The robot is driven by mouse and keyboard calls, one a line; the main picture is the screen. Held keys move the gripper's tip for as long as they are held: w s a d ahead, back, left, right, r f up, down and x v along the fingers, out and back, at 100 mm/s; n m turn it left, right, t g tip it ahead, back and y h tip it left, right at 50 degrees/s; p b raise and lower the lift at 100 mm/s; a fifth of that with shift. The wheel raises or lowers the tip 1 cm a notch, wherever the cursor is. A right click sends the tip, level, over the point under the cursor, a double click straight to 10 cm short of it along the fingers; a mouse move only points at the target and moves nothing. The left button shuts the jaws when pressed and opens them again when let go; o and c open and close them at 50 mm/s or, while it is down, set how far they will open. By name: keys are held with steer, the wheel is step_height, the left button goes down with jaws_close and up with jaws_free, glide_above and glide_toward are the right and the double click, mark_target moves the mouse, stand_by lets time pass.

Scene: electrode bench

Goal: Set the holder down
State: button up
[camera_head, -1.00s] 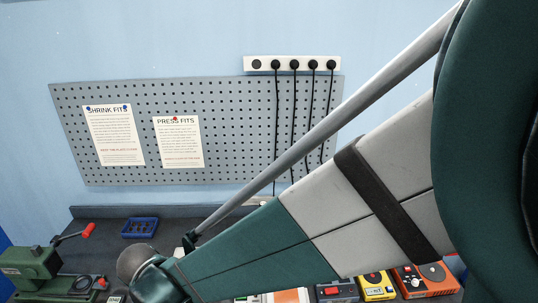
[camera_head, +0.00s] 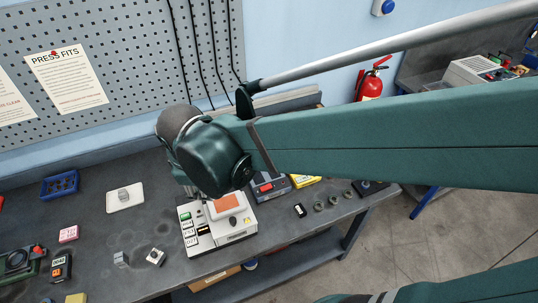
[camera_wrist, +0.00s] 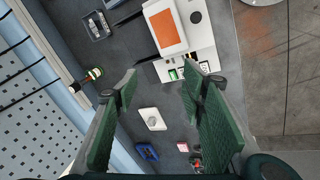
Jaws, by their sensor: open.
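I cannot tell for certain which thing is the holder.
A white tray with a grey block (camera_head: 124,197) and a blue tray (camera_head: 60,185) sit on the left of the bench. A pink block (camera_head: 68,234) and small devices lie nearer the front. Several small rings (camera_head: 334,200) lie right of the machine.

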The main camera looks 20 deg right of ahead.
steer(key=s+d+r+m+t, duration=0.1)
steer(key=s+d+r+m, duration=0.2)
steer(key=d+m, duration=0.3)
steer(key=s+d+r+m+t, duration=0.2)
steer(key=d+m, duration=0.5)
steer(key=d, duration=0.5)
steer(key=shift+s+d+r, duration=0.4)
steer(key=shift+s+r, duration=0.05)
steer(key=shift+s, duration=0.5)
steer(key=shift+f, duration=0.15)
step_height(320, 180, down, 8)
steer(key=b, duration=0.8)
steer(key=shift+f, duration=0.15)
